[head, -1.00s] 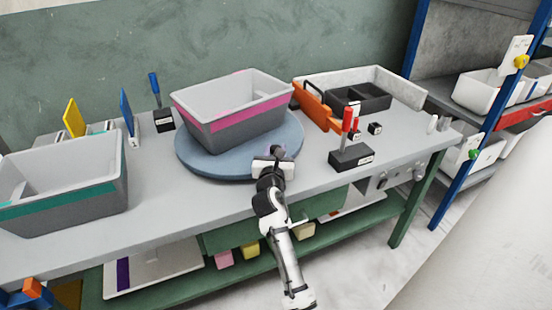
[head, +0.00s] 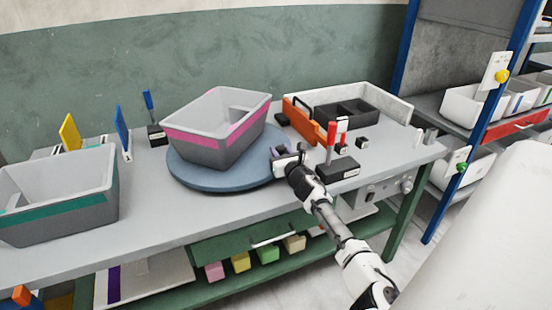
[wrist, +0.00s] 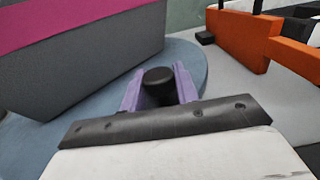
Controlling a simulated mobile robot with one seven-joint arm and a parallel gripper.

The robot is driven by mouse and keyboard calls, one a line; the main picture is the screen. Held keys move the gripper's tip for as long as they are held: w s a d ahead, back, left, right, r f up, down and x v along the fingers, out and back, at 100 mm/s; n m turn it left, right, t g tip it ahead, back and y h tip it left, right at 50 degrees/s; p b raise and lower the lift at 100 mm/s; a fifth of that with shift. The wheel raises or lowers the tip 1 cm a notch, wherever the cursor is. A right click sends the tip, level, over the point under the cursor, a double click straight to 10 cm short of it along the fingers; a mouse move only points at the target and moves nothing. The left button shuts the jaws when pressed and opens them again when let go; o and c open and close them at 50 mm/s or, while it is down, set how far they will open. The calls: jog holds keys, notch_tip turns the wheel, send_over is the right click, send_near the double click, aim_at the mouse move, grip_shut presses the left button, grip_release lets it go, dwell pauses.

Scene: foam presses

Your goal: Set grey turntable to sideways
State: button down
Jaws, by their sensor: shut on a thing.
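The grey-blue round turntable (head: 195,177) lies on the workbench in the head view, and its rim also shows in the wrist view (wrist: 192,62). A grey bin with a pink band (head: 208,140) sits on it, turned at an angle to the bench edge. My gripper (head: 283,151) is at the turntable's right edge. In the wrist view its purple fingers (wrist: 160,90) are shut on a black round knob (wrist: 159,79) at the turntable's rim. The lower part of the knob is hidden between the fingers.
An orange panel (head: 303,121) and a white-walled tray (head: 384,96) stand to the right at the back. A black block with a red handle (head: 338,168) stands right of my gripper. A teal-banded bin (head: 60,207) is at the left end of the bench.

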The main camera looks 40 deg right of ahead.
jog(key=shift+w+d+n+t+y+b, duration=0.2)
jog(key=shift+w+d+n+y+b, duration=0.3)
jog(key=shift+d+y+b, duration=0.25)
jog(key=shift+w+d+n+t+y+b, duration=0.2)
jog(key=shift+w+d+n+y+b, duration=0.25)
jog(key=shift+d+y+b, duration=0.3)
jog(key=shift+s, duration=0.1)
jog(key=c, duration=1.1)
grip_release()
jog(key=s, duration=0.4)
jog(key=s+a+b, duration=0.1)
jog(key=s, duration=0.4)
jog(key=s+a+b, duration=0.1)
jog(key=s, duration=0.3)
jog(key=shift+s+a, duration=0.2)
jog(key=shift+s, duration=0.1)
